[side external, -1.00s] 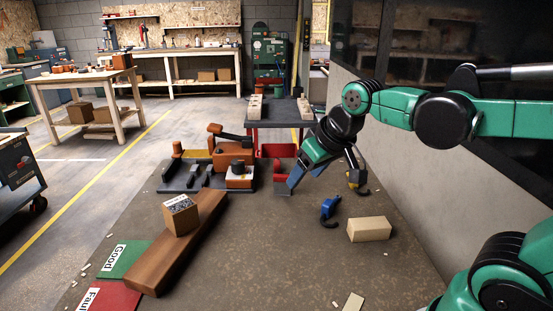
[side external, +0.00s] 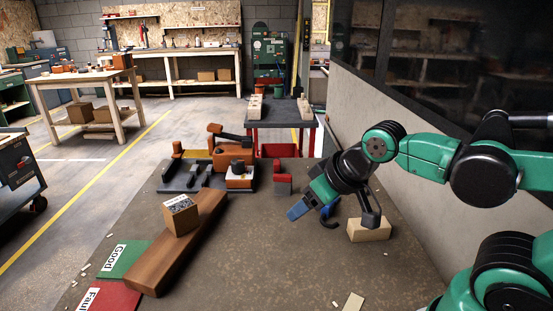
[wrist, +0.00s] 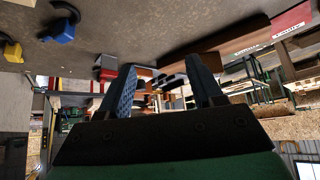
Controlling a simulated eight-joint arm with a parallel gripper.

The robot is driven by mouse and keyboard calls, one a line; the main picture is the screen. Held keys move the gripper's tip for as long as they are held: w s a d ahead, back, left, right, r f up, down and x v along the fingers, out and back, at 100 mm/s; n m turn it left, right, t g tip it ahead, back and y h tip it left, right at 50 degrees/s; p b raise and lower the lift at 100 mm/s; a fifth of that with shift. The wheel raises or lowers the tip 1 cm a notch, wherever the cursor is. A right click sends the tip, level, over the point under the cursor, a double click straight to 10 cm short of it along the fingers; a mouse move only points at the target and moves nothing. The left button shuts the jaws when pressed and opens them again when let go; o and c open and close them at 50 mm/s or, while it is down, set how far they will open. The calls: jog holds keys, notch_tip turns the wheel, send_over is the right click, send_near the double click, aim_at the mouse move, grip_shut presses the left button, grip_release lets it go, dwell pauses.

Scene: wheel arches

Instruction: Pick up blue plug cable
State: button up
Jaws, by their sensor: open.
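The blue plug cable (side external: 336,206), a small blue plug with a black curved end, lies on the grey-brown work surface in the side external view. It is partly hidden behind my gripper (side external: 297,211), whose blue fingers point down and left, to the left of the plug. In the wrist view my gripper (wrist: 162,64) has its two fingers spread with nothing between them. The blue plug (wrist: 60,31) shows there at the upper left, outside the fingers. It is apart from the fingers in the wrist view.
A yellow plug (wrist: 12,50) lies near the blue one. A beige block (side external: 369,230) is close to my wrist. A wooden plank (side external: 185,240) carries a cardboard box (side external: 180,214). A dark fixture (side external: 228,172) and a red block (side external: 282,182) stand behind. The front middle of the surface is mostly clear.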

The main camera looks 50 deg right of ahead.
jog(key=shift+o, duration=0.5)
jog(key=w+d+f+m+g, duration=0.2)
jog(key=d+m, duration=0.3)
jog(key=d, duration=0.1)
jog(key=w+d+f+m+g, duration=0.2)
jog(key=d+f+m, duration=0.1)
jog(key=d+m, duration=0.2)
jog(key=w+d+f+m+g, duration=0.2)
jog(key=d+m+g, duration=0.1)
jog(key=d+m, duration=0.2)
jog(key=shift+w+d+f+m, duration=0.1)
jog(key=shift+w+d+m, duration=0.1)
jog(key=shift+d, duration=0.25)
jog(key=shift+w+d+f+m, duration=0.1)
jog(key=shift+w+d, duration=0.1)
jog(key=shift+d, duration=0.2)
jog(key=shift+d+f, duration=0.15)
jog(key=shift+f, duration=2.8)
grip_shut()
